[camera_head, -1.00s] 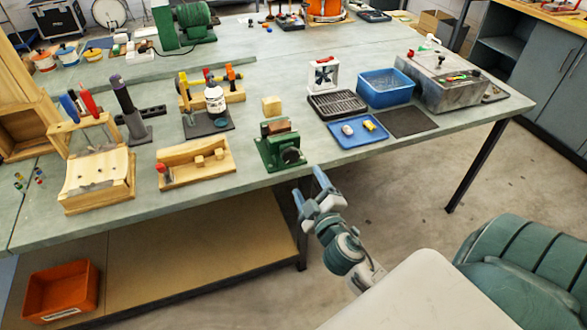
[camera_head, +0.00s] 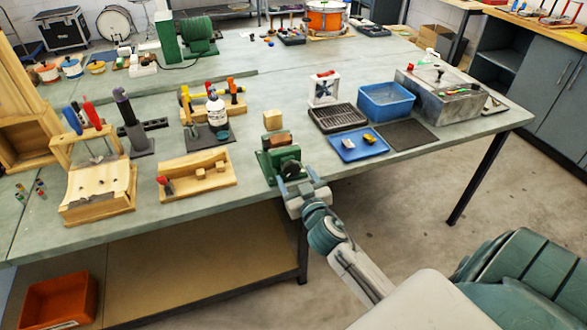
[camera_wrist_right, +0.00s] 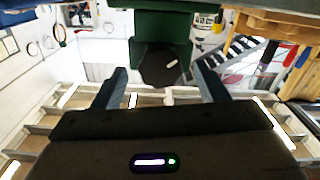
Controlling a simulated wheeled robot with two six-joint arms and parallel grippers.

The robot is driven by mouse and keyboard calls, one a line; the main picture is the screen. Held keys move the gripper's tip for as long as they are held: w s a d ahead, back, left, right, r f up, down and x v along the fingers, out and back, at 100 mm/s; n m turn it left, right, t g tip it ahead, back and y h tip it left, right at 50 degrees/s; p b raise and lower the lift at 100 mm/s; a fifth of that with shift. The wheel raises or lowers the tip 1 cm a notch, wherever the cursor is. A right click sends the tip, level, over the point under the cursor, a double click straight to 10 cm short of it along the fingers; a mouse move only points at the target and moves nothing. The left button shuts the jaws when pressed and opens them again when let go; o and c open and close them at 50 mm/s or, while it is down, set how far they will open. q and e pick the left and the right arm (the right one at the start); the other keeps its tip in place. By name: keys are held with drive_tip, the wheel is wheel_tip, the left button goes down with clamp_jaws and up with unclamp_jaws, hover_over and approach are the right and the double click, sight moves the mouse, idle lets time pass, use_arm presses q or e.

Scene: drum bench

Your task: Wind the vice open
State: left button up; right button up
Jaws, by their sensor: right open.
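The green vice (camera_head: 268,167) stands at the front edge of the bench, with a wooden block (camera_head: 278,139) in its top. Its dark round winding knob (camera_head: 290,169) faces the front and also shows in the right wrist view (camera_wrist_right: 160,68), with a pale mark on its face. My right gripper (camera_head: 297,187) is at the bench edge just in front of the knob. In the right wrist view its two fingers (camera_wrist_right: 160,86) are apart, one on each side below the knob, with a gap to it. The left gripper is in neither view.
A wooden tray with small blocks (camera_head: 196,176) lies left of the vice. A blue tray (camera_head: 358,147) and a black rack (camera_head: 337,118) lie to its right. A small wooden cube (camera_head: 272,119) stands behind it. The floor in front of the bench is clear.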

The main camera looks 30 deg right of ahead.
drive_tip(key=shift+x, duration=1.2)
drive_tip(key=c, duration=1)
drive_tip(key=shift+n, duration=0.4)
